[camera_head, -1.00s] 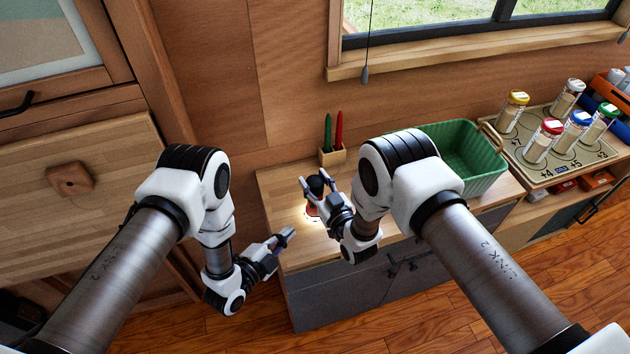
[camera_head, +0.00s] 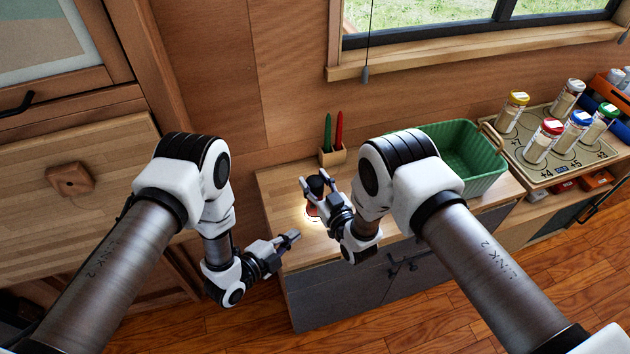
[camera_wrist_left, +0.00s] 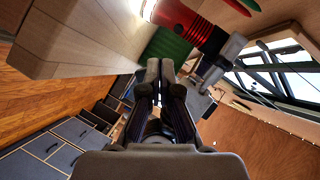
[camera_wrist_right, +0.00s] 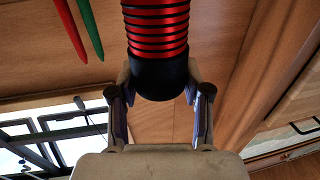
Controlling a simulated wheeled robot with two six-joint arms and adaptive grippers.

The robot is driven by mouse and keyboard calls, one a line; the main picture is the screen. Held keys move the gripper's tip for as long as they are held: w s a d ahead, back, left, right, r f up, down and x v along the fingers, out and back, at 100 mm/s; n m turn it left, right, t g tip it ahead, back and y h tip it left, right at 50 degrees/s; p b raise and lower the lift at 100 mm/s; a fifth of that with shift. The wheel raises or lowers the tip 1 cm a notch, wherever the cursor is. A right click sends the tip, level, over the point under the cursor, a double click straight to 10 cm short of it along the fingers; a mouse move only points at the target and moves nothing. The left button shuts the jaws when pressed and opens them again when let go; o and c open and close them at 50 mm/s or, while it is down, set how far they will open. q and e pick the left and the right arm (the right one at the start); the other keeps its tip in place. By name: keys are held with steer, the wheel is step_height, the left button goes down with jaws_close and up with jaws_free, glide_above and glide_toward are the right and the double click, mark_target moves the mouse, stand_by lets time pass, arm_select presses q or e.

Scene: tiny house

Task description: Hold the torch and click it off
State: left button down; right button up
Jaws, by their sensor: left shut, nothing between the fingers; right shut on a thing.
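The torch has a red ribbed body and a black end cap (camera_wrist_right: 158,78). It fills the upper middle of the right wrist view, with its cap between the fingers of my right gripper (camera_wrist_right: 158,105), which is shut on it. In the head view the torch (camera_head: 317,184) is upright over the counter, lighting a bright patch below it. In the left wrist view the torch (camera_wrist_left: 188,22) shows at the top, its light at its left end. My left gripper (camera_head: 294,237) is shut and empty, near the counter's left edge, apart from the torch.
A wooden holder (camera_head: 332,156) with a green and a red pen stands at the back of the counter. A green basket (camera_head: 470,150) and a board (camera_head: 550,172) with several spice jars are to the right. The counter's left part is clear.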

mark_target(312, 207)
arm_select(q)
steer(key=m+g, duration=0.1)
steer(key=m, duration=0.1)
steer(key=s+d+m+g, duration=0.1)
steer(key=m, duration=0.1)
steer(key=s+m+g, duration=0.1)
steer(key=m+g, duration=0.1)
steer(key=shift+d+f+y, duration=0.2)
steer(key=shift+f+y, duration=0.1)
steer(key=shift+f, duration=0.05)
steer(key=shift+w+d, duration=0.1)
steer(key=shift+w, duration=0.1)
steer(key=w, duration=0.2)
steer(key=w+d, duration=0.1)
steer(key=w, duration=0.2)
steer(key=w+d, duration=0.1)
steer(key=w, duration=0.2)
steer(key=shift+d, duration=0.15)
steer(key=shift+w+d, duration=0.15)
steer(key=shift+w, duration=0.2)
steer(key=shift+w, duration=0.2)
stand_by(0.5)
steer(key=shift+s, duration=0.65)
